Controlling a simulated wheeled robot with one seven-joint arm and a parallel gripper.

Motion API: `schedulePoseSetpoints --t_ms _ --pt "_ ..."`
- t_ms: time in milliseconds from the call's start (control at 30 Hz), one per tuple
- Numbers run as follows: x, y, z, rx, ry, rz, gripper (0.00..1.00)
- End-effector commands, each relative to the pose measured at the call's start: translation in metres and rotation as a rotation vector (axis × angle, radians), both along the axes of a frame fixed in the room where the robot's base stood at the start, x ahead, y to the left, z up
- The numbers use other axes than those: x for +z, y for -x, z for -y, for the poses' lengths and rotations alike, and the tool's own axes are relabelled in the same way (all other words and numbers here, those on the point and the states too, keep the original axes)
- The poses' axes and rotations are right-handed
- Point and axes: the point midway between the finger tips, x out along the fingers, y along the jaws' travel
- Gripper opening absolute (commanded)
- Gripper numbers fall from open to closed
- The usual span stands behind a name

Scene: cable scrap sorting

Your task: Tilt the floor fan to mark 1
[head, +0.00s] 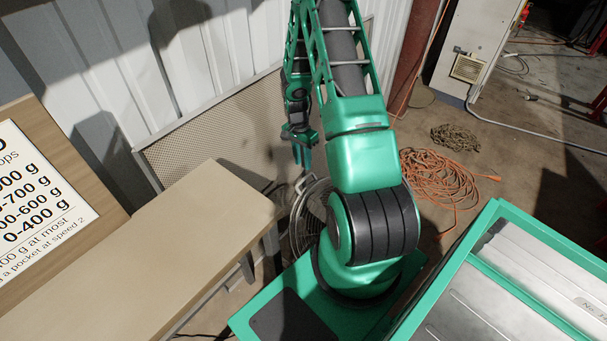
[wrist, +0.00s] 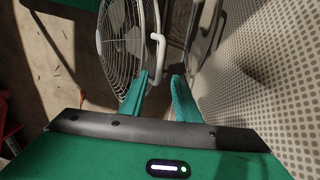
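The floor fan (head: 306,222) stands on the floor between the bench and my base, partly hidden behind my arm in the head view. In the wrist view its round wire cage (wrist: 118,45) fills the upper middle, with a pale handle (wrist: 157,52) at its right side. My gripper (wrist: 160,92) points at the fan with its two green fingers apart and nothing between them. The left finger's tip lies close to the handle's lower end; I cannot tell whether they touch. In the head view my gripper (head: 302,160) hangs above the fan. No tilt marks can be made out.
A perforated panel (head: 215,125) stands against the wall, close to the right of my gripper in the wrist view. A tan bench (head: 150,245) stands at left. Orange cable (head: 440,180) lies coiled on the floor at right. A green-framed metal unit (head: 500,215) is at lower right.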

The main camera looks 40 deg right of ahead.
Motion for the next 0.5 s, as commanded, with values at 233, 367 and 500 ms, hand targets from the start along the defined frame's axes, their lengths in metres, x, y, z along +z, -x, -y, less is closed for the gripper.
schedulePoseSetpoints --t_ms 233,367,500 --pt "-0.044 0.006 0.000 0.000 -0.001 -0.002 0.29" --pt "-0.059 0.007 0.001 0.000 0.000 -0.001 0.29" --pt "-0.068 0.007 0.001 0.000 0.001 0.000 0.29"
